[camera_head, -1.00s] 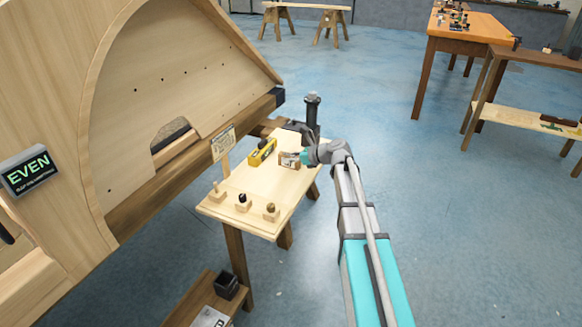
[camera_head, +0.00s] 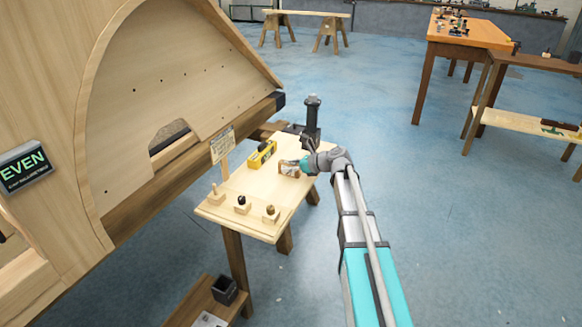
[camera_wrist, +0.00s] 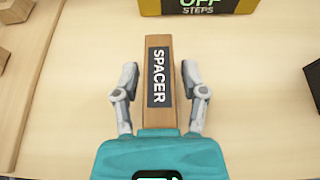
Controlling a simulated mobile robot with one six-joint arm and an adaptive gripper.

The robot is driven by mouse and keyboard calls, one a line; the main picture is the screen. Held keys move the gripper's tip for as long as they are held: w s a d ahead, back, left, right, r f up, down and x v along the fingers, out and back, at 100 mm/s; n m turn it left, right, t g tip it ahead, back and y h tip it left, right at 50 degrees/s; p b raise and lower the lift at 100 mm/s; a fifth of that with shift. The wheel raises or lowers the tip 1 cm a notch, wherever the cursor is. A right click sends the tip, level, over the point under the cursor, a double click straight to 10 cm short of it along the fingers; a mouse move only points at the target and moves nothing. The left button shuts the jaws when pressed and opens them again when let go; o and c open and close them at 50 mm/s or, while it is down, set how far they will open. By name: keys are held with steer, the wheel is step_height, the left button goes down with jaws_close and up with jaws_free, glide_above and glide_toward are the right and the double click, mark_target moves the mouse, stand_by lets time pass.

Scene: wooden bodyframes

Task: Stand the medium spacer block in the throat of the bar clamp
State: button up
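A brown wooden block with a dark "SPACER" label (camera_wrist: 158,65) lies between the fingers of my gripper (camera_wrist: 158,72) in the wrist view. A gap shows on both sides of it, so the gripper is open around it. In the head view the block (camera_head: 289,168) is near the right edge of the small wooden table, with my gripper (camera_head: 303,166) at its right end. A dark upright device (camera_head: 312,118), possibly the bar clamp, stands at the table's far end. Its throat cannot be made out.
A yellow box (camera_head: 262,153) lies behind the block on the small table (camera_head: 240,190). Several small pegged blocks (camera_head: 243,204) stand at the near edge. A large wooden arched frame (camera_head: 70,120) borders the table on the left. Brown wood pieces (camera_wrist: 22,90) show at left in the wrist view.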

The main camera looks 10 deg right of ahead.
steer(key=shift+r, duration=0.1)
stand_by(0.4)
steer(key=shift+d+r, duration=0.1)
steer(key=shift+s+d+r+p, duration=0.15)
steer(key=shift+s+d+p, duration=0.15)
steer(key=shift+p, duration=0.1)
steer(key=p+v, duration=0.4)
steer(key=v, duration=0.7)
steer(key=shift+s+a, duration=0.1)
